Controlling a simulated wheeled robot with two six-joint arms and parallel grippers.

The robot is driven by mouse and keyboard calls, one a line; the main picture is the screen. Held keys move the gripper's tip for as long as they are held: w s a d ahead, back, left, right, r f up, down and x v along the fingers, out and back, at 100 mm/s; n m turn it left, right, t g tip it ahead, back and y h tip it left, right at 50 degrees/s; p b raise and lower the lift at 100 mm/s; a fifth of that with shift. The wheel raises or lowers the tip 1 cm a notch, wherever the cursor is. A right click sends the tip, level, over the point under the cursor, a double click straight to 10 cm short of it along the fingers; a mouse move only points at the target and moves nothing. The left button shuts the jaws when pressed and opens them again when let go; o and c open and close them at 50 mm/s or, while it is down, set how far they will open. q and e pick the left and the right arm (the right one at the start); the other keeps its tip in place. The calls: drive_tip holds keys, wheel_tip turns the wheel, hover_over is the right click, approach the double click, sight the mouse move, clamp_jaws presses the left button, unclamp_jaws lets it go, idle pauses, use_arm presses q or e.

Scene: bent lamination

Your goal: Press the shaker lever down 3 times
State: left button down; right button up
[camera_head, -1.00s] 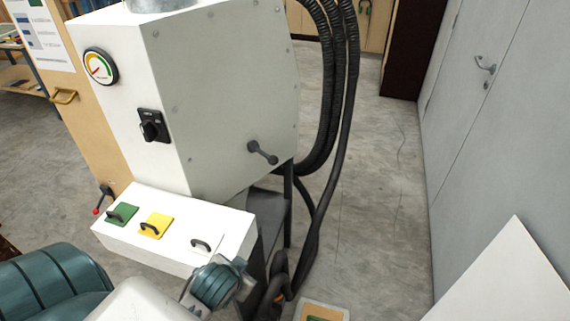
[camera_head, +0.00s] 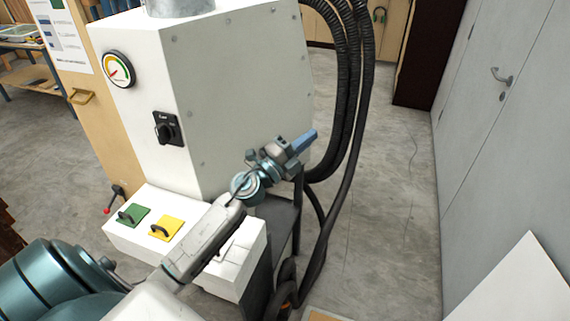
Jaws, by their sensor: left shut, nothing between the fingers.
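The white machine (camera_head: 245,75) has a grey side panel, where a dark lever showed earlier. That lever is now hidden behind my left gripper (camera_head: 308,139), and I cannot tell whether they touch. The left gripper is shut and empty, its bluish fingers pointing right and slightly up in front of the lower right of the panel. My left arm reaches in from the lower left, across the front box. My right gripper is not in view.
The white front box (camera_head: 130,234) has a green plate (camera_head: 134,216) and a yellow plate (camera_head: 166,229) with handles. Black hoses (camera_head: 350,100) hang right of the machine. A red-knobbed lever (camera_head: 112,199) sits at left. Grey floor is free toward the grey doors (camera_head: 500,120).

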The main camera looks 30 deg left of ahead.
use_arm(q)
drive_tip(key=w+a+f+m+g+h, duration=0.25)
drive_tip(key=w+m+g, duration=0.35)
drive_tip(key=m+g, duration=0.4)
drive_tip(key=a+f+m+g+y, duration=0.2)
drive_tip(key=a+f+g+y, duration=0.1)
drive_tip(key=a, duration=0.6)
drive_tip(key=shift+a+y, duration=0.25)
drive_tip(key=shift+y, duration=0.5)
wheel_tip(320, 180, down, 9)
drive_tip(key=b, duration=0.5)
drive_tip(key=shift+r, duration=0.1)
